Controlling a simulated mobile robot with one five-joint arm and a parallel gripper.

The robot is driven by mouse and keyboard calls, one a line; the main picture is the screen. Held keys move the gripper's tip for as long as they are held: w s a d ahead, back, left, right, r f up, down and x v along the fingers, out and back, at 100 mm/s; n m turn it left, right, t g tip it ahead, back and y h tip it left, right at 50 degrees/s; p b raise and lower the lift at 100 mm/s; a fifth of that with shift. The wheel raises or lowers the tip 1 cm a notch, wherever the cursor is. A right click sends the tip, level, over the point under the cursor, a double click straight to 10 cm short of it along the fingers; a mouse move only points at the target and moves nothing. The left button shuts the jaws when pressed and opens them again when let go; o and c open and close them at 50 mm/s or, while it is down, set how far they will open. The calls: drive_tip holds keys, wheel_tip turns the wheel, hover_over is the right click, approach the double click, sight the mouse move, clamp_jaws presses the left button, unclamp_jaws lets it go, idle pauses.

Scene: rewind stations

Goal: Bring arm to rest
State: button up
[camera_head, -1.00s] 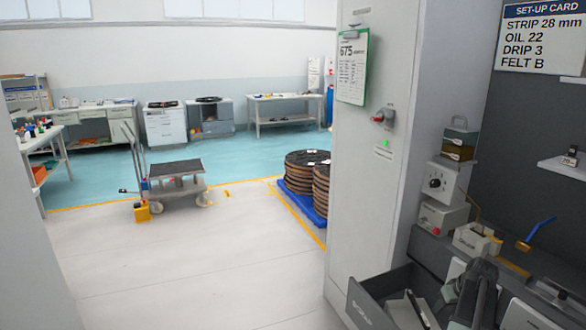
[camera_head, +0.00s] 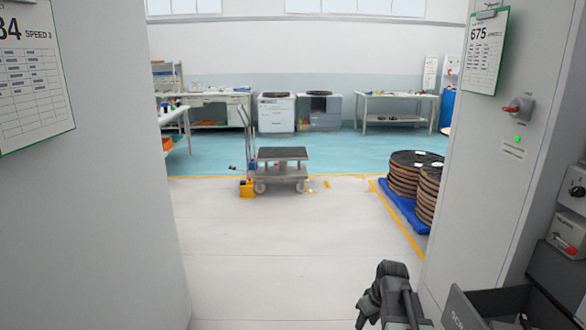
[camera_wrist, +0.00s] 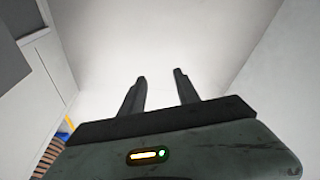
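My gripper (camera_wrist: 160,76) shows in the wrist view with its two dark fingers apart. Nothing is between them, only a pale, blurred surface beyond. In the head view my dark arm rises at the bottom right, beside an open grey drawer; the fingertips cannot be made out there.
A grey drawer (camera_head: 490,308) juts out at the lower right below a pale cabinet wall (camera_head: 490,160). A pale wall (camera_head: 90,210) closes the left side. Between them the floor is clear. A trolley (camera_head: 282,170) and reels (camera_head: 415,172) on a blue pallet (camera_head: 404,209) stand farther off.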

drive_tip(key=s+a+f+m+g+h+b, duration=0.1)
drive_tip(key=s+a+f+m+g, duration=0.15)
drive_tip(key=s+a, duration=0.7)
wheel_tip(320, 180, up, 20)
drive_tip(key=m+p, duration=0.1)
drive_tip(key=p, duration=1.8)
drive_tip(key=shift+d+m+p, duration=0.3)
drive_tip(key=shift+m+p, duration=0.05)
drive_tip(key=shift+s+f, duration=0.1)
